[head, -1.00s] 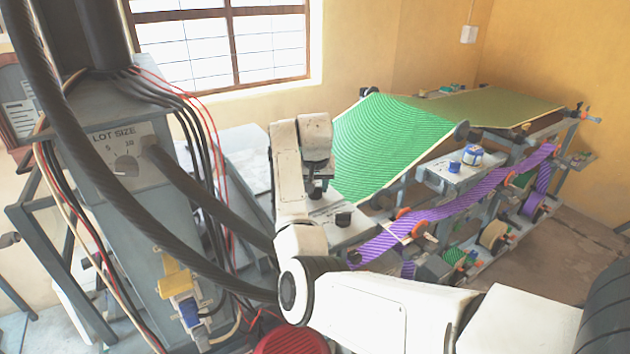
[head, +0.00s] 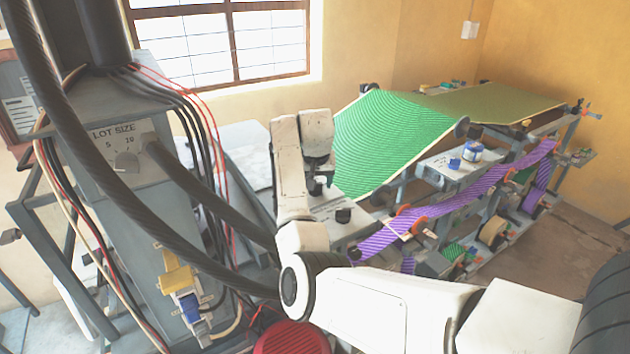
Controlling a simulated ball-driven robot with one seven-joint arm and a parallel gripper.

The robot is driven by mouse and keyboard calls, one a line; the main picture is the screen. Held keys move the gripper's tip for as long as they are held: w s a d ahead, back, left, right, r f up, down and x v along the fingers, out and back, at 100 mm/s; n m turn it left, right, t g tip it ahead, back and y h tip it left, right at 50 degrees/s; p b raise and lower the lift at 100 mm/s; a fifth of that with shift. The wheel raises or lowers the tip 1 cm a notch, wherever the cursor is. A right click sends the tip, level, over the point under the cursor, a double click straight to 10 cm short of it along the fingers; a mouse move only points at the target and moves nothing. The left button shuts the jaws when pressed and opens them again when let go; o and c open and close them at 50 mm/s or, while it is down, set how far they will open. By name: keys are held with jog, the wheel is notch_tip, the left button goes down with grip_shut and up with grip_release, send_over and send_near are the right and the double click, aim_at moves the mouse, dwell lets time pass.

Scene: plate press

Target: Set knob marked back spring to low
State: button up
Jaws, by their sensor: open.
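No label reading back spring can be made out in the head view. Two small dark knobs or fittings show on the grey panel beside my wrist; the clearer one is a dark knob (head: 343,215), and its marking is too small to read. My gripper (head: 317,186) points down just left of and above that knob, apart from it in the picture. It is open, but its fingers are small, dark and mostly hidden by my white wrist. A different knob (head: 126,162), marked LOT SIZE, sits on the grey cabinet at the left.
Thick black cables (head: 200,195) hang across the left side. A green striped sheet (head: 390,140) slopes behind my wrist. A purple striped web (head: 460,200) runs over rollers to the right. A red ribbed motor (head: 292,338) is low in front. Bare floor shows at right.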

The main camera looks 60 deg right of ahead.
jog(key=b+v, duration=0.2)
jog(key=v, duration=0.8)
jog(key=shift+r, duration=0.35)
jog(key=shift+s+a, duration=0.1)
jog(key=shift+a, duration=0.05)
